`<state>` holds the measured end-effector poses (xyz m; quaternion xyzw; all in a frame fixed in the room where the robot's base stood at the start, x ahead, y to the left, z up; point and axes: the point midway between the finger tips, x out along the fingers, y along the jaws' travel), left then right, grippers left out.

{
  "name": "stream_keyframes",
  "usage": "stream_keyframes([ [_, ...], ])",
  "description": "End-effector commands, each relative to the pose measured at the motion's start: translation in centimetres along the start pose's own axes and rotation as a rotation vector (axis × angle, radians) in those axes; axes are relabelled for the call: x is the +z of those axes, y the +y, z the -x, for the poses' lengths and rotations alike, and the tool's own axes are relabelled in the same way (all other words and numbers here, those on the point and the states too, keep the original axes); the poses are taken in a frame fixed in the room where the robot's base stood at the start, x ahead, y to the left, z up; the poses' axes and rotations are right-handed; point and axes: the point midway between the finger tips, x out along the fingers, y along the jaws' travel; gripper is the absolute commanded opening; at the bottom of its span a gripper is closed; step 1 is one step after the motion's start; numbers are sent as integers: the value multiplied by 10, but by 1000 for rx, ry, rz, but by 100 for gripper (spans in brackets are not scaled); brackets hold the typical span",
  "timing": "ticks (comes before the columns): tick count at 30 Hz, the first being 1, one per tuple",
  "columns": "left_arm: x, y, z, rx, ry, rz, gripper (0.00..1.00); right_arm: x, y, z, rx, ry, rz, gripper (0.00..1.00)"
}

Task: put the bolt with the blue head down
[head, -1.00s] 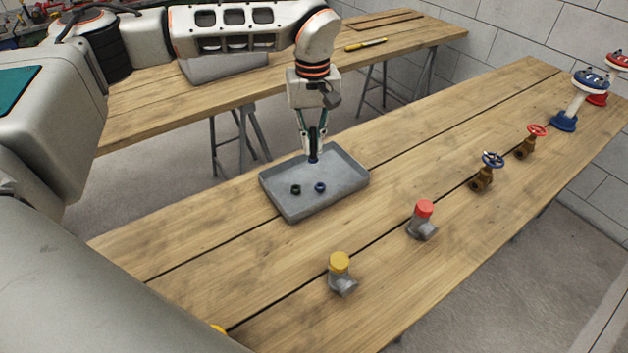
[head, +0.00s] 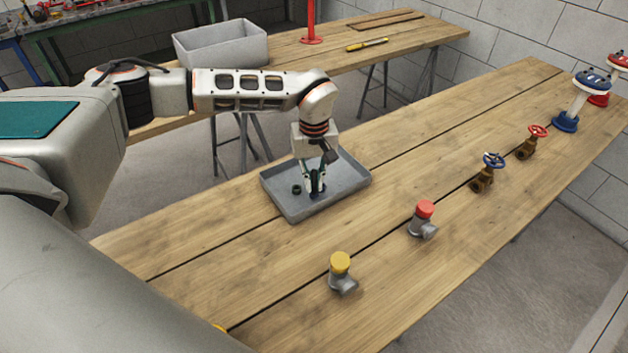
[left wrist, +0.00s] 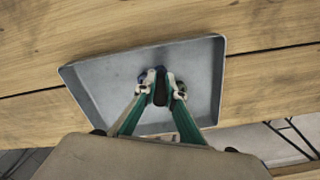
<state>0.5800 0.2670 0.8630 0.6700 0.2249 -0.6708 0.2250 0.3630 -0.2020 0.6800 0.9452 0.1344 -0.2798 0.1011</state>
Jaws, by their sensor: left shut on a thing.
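A grey tray (head: 350,183) lies on the wooden table. My left gripper (head: 314,190) points down into it, shut on the bolt with the blue head. In the left wrist view my left gripper (left wrist: 160,94) is over the tray floor, with the bolt mostly hidden between the fingers and some blue (left wrist: 160,71) at the tips. A small dark green piece (head: 296,189) lies in the tray just left of the gripper. A small blue piece in the tray is largely covered by the fingers. I cannot tell whether the bolt touches the tray floor. My right gripper is not in view.
Right of the tray stand a yellow-capped fitting (head: 340,270), a red-capped fitting (head: 424,218), a blue-wheeled valve (head: 485,172) and a red-wheeled valve (head: 532,143). A grey bin (head: 222,48) stands on the back table.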

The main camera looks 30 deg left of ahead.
Motion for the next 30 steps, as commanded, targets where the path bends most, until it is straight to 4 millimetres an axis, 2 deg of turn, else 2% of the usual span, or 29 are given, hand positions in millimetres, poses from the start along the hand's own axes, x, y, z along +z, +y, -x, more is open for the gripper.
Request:
stream_keyframes([
  [8,0,0,-2,0,0,-1,0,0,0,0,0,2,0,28],
  [9,0,0,-3,-1,0,-1,17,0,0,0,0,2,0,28],
  [10,0,0,-2,-1,0,-1,25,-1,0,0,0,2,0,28],
  [11,0,0,-2,-1,0,-1,26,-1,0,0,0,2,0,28],
  [23,0,0,3,1,1,-1,26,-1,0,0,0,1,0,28],
  [26,-1,1,14,1,3,-1,26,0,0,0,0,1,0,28],
  [30,-1,1,41,2,4,-2,26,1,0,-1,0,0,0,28],
])
